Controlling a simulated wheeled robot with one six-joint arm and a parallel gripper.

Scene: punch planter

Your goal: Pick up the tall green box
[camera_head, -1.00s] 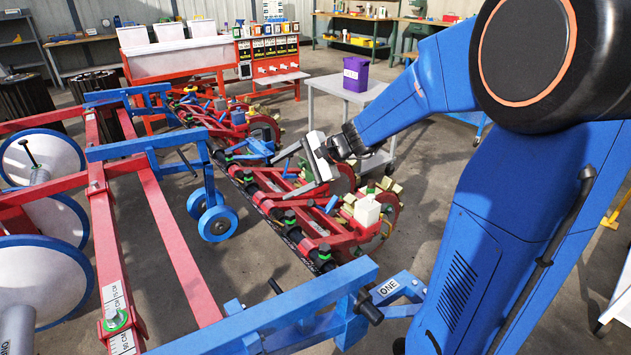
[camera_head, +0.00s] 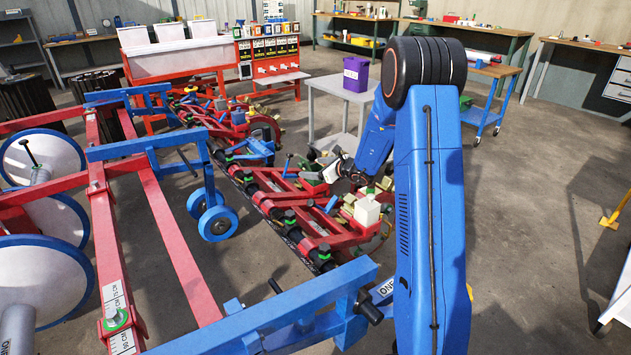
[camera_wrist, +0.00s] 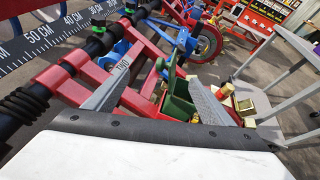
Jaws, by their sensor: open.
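A tall green box (camera_wrist: 180,100) shows in the wrist view on the red planter frame, between and just beyond my fingers. My gripper (camera_wrist: 160,74) is open, its two grey fingers spread to the left and right of the box. I cannot tell whether either finger touches it. In the head view my gripper (camera_head: 333,170) is low over the middle planter row unit, and the green box is largely hidden there by the gripper and nearby parts.
A red planter row unit with a white box (camera_head: 367,211) stands close in front. A grey table (camera_head: 330,86) with a purple bin (camera_head: 356,74) stands behind the arm. A black bar with a ruler (camera_wrist: 60,35) runs at the left in the wrist view. Open floor lies to the right.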

